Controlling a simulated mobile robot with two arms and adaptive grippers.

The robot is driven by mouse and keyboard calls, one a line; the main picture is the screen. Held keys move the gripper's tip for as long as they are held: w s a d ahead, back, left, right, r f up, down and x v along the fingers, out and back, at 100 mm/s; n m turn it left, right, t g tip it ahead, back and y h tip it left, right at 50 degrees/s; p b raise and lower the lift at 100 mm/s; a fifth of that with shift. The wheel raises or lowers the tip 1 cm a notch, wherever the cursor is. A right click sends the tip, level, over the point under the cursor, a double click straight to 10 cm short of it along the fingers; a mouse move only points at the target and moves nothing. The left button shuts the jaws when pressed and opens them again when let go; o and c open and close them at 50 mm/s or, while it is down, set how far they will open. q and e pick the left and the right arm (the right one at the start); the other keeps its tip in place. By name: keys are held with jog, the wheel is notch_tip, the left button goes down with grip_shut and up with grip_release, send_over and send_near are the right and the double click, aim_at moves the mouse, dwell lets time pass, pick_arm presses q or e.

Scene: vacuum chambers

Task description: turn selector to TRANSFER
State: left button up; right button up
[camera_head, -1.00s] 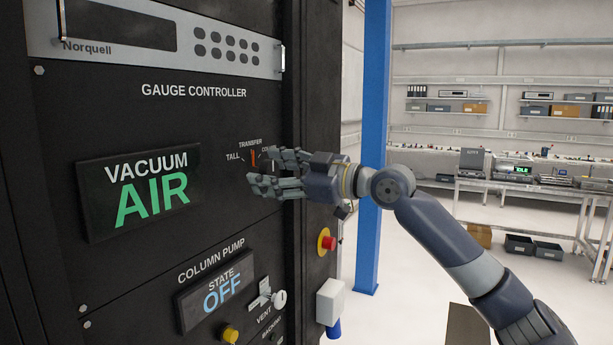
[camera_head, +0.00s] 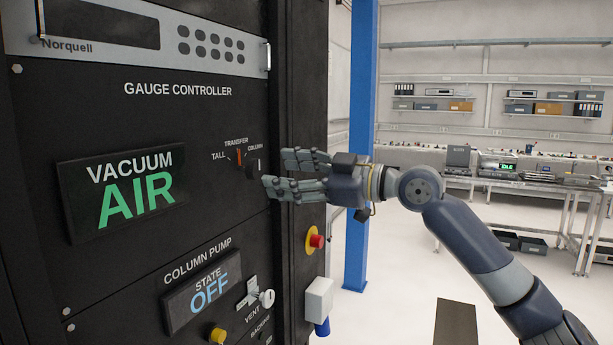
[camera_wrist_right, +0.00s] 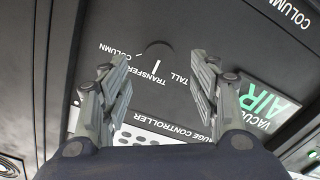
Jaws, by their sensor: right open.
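The selector (camera_head: 252,168) is a small dark knob on the black panel, below the labels TALL, TRANSFER and COLUMN. An orange-red mark shows beneath the word TRANSFER in the head view. In the right wrist view the selector (camera_wrist_right: 159,52) shows upside down as a dark round shape, with a pale line towards the TRANSFER label. I cannot tell whether that line is on the knob or on the panel. My right gripper (camera_head: 268,172) is open and empty, just right of the knob and apart from it; its fingers also show in the right wrist view (camera_wrist_right: 158,75). My left gripper is out of view.
The VACUUM display (camera_head: 122,192) reads AIR, and the STATE display (camera_head: 202,292) reads OFF. A red button (camera_head: 316,241), a VENT lever (camera_head: 266,298) and a yellow knob (camera_head: 218,335) lie below. A blue post (camera_head: 361,150) stands right of the cabinet.

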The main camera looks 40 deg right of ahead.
jog(key=shift+v, duration=1.9)
